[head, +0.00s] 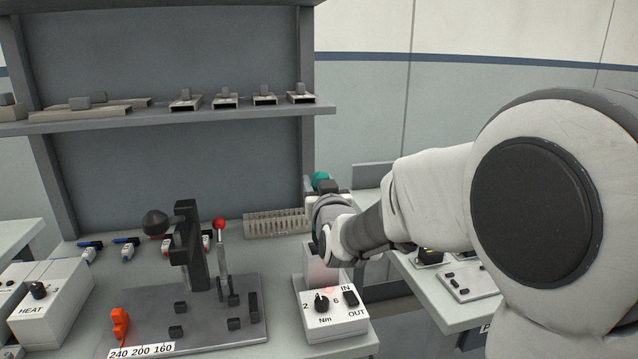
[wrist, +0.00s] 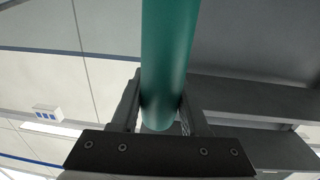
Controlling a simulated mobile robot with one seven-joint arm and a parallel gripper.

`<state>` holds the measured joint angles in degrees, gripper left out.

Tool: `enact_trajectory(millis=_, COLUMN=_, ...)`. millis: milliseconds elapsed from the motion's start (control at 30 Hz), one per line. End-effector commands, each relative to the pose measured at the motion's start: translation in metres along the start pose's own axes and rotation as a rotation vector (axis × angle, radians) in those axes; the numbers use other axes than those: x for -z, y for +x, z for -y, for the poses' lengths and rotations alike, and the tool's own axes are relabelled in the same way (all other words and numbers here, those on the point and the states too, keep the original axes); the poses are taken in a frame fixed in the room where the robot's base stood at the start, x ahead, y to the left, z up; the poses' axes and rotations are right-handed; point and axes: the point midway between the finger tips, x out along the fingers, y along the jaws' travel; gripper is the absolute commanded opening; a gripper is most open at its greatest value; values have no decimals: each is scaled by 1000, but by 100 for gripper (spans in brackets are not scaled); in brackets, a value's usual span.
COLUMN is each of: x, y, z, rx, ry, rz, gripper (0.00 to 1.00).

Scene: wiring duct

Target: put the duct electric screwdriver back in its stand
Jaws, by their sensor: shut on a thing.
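The electric screwdriver shows as a teal cylinder (wrist: 168,55) held upright between my gripper's jaws in the wrist view. In the head view only its teal top (head: 321,179) shows above my gripper (head: 325,192); the lower part is hidden by my wrist. My gripper is shut on it, above the right end of the bench. Below it is a white box (head: 333,330) with an Nm dial, an IN/OUT switch and a pale upright block, which looks like the stand. I cannot tell whether the screwdriver's tip touches it.
A grey fixture plate (head: 215,335) with a lever press and a red-knobbed handle stands left of the box. A slotted duct (head: 277,223) lies behind. A HEAT box (head: 50,300) is at left. A shelf (head: 170,117) with small parts runs above. Another table (head: 440,285) is at right.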

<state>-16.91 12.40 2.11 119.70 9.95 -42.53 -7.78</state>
Motion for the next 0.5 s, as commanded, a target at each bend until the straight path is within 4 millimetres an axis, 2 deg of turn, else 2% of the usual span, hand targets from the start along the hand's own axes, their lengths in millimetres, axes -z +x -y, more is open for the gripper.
enact_trajectory(millis=500, x=-26, y=0, z=0, rx=0, ry=0, rz=-3, gripper=0)
